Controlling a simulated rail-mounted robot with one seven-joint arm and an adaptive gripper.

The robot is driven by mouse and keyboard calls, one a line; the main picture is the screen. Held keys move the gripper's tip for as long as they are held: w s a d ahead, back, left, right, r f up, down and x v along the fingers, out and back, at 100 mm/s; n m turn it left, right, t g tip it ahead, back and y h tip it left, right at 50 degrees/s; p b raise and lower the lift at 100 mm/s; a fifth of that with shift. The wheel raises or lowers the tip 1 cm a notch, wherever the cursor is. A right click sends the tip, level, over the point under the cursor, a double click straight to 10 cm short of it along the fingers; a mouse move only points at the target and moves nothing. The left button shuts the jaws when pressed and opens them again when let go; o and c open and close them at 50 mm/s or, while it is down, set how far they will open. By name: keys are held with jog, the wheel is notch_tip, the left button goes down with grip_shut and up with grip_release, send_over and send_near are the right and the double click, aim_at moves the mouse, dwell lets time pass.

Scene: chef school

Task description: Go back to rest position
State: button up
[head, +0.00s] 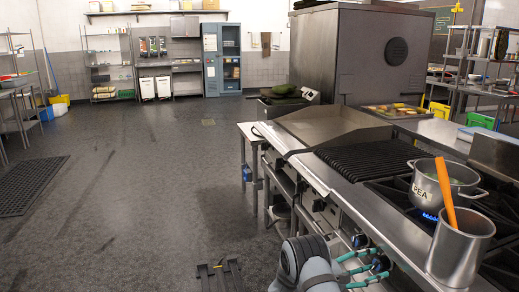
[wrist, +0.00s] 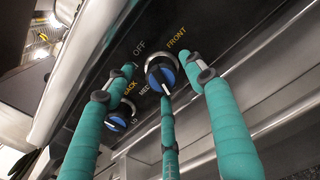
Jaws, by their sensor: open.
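My gripper (head: 370,265) is low in front of the stove's control panel, at the bottom of the head view. In the wrist view its teal fingers (wrist: 160,88) are spread apart and hold nothing. A stove knob (wrist: 161,74) with a blue face and white pointer sits between the fingertips, near the words FRONT and OFF. I cannot tell whether any finger touches it. A second blue-faced knob (wrist: 117,117) is lower left, partly hidden behind a finger.
A pot (head: 428,190) marked PEA stands on the burners, above a blue glow. A metal container (head: 460,255) holding an orange utensil is nearer. The griddle (head: 325,125) and grill (head: 372,155) lie beyond. Open floor (head: 130,200) extends left.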

jog(key=x, duration=0.2)
jog(key=shift+w+d, duration=0.15)
jog(key=shift+d, duration=0.25)
jog(key=shift+a, duration=0.1)
